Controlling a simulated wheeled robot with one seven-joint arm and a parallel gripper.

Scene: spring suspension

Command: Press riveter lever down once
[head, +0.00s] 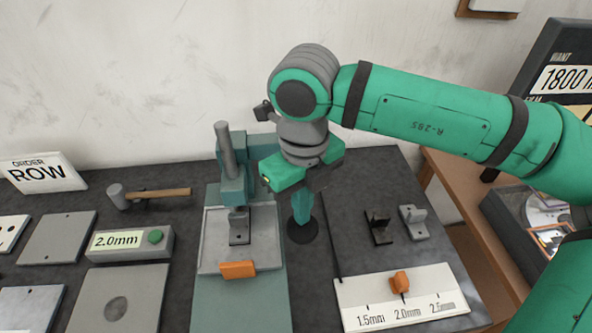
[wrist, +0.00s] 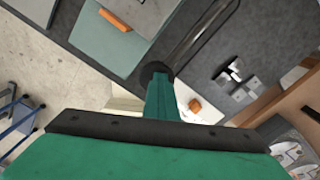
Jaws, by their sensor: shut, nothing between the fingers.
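The riveter (head: 236,185) is a teal press on a green base. Its grey cylindrical lever (head: 225,148) stands nearly upright, leaning slightly left at the top. My gripper (head: 303,212) is to the right of the riveter, pointing down, apart from the lever. Its teal fingers are shut and empty, above a round black disc (head: 302,232).
An orange block (head: 238,269) sits at the plate's front edge. A gauge strip (head: 400,300) with an orange slider (head: 399,283) lies front right, and two brackets (head: 378,226) stand behind it. A hammer (head: 150,195) and a 2.0mm display box (head: 130,243) are left.

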